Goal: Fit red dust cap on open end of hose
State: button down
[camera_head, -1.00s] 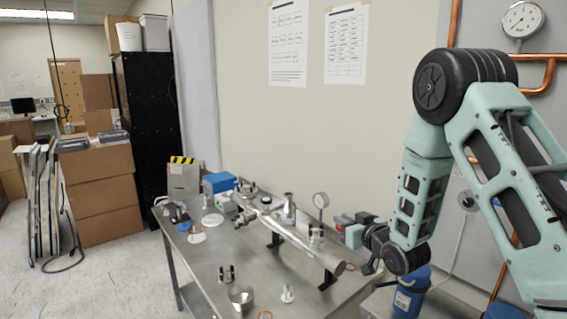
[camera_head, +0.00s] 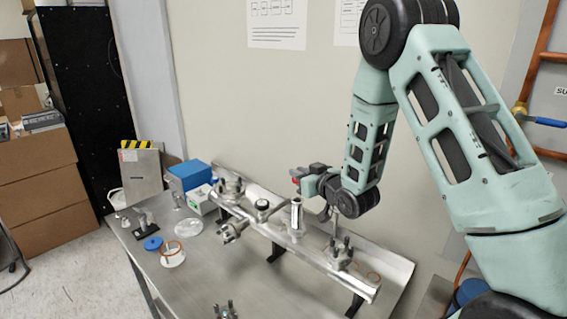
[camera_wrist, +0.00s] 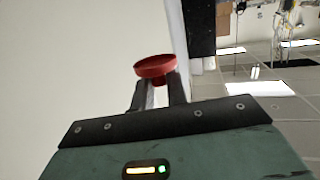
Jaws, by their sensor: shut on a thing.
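The red dust cap shows in the wrist view (camera_wrist: 155,67) as a shallow red disc with a rim. My gripper (camera_wrist: 157,90) is shut on it, with the two dark fingers on its underside and the cap standing out at the tips. In the head view my gripper (camera_head: 301,178) is at the middle right, pointing left, with a bit of red at its tip. It is in front of the wall, above the far side of the metal pipe assembly. I cannot make out the hose or its open end in either view.
A steel table (camera_head: 190,262) carries a long metal pipe assembly (camera_head: 318,259) with upright ports and clamps. A blue box (camera_head: 190,176), a blue disc (camera_head: 153,243) and an orange ring on a white piece (camera_head: 172,254) lie at left. Cardboard boxes (camera_head: 40,185) stand beyond.

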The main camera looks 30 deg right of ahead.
aim_at(298, 202)
jog(key=shift+w, duration=0.45)
jog(key=shift+f+b, duration=1.6)
jog(key=shift+f, duration=1.05)
jog(key=shift+f+b, duration=0.5)
jog(key=shift+b, duration=0.1)
jog(key=shift+s+b, duration=0.15)
jog(key=shift+b, duration=0.4)
jog(key=shift+f+b, duration=0.5)
jog(key=shift+b, duration=0.15)
jog(key=c, duration=1.3)
grip_release()
